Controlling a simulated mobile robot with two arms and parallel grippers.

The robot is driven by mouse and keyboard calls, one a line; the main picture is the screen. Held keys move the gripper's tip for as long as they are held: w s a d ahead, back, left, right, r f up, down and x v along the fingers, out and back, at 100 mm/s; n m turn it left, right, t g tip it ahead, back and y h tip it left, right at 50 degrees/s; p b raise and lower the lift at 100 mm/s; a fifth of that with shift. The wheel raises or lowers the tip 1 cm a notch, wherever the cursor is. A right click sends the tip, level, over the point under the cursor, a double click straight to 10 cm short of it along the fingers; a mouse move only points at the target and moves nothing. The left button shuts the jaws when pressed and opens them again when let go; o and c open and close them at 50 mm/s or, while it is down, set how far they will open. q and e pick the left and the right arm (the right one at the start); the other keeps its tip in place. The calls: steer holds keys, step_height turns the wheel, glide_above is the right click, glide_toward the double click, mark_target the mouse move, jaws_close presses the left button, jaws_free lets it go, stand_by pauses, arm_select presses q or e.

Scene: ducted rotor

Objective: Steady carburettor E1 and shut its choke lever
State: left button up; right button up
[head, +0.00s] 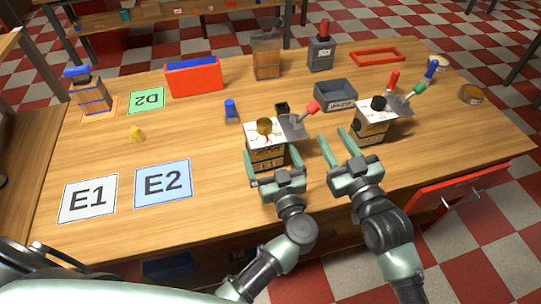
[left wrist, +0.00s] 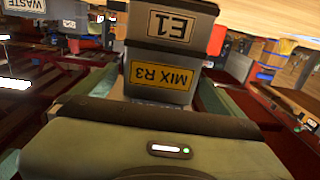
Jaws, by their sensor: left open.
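Carburettor E1 (head: 266,155) stands on the bench, a boxy unit with a white top and a brass-coloured round part on it. A lever with a red tip (head: 313,107) slants up to the right from a grey plate at its back right. My left gripper (head: 273,165) is open, with one finger on each side of the carburettor's lower front; contact cannot be told. In the left wrist view the carburettor's E1 and MIX R3 labels (left wrist: 160,74) appear upside down between the green fingers. My right gripper (head: 338,146) is open and empty, right of E1.
A second carburettor (head: 371,127) with coloured levers stands just beyond my right gripper. A grey tray (head: 335,95) lies behind E1. A small blue item (head: 231,110) stands to the left. The E1 card (head: 88,198) and E2 card (head: 163,184) lie bare at front left.

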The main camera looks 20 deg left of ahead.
arm_select(q)
steer(key=x, duration=0.7)
steer(key=shift+w+a, duration=0.1)
steer(key=c, duration=1.5)
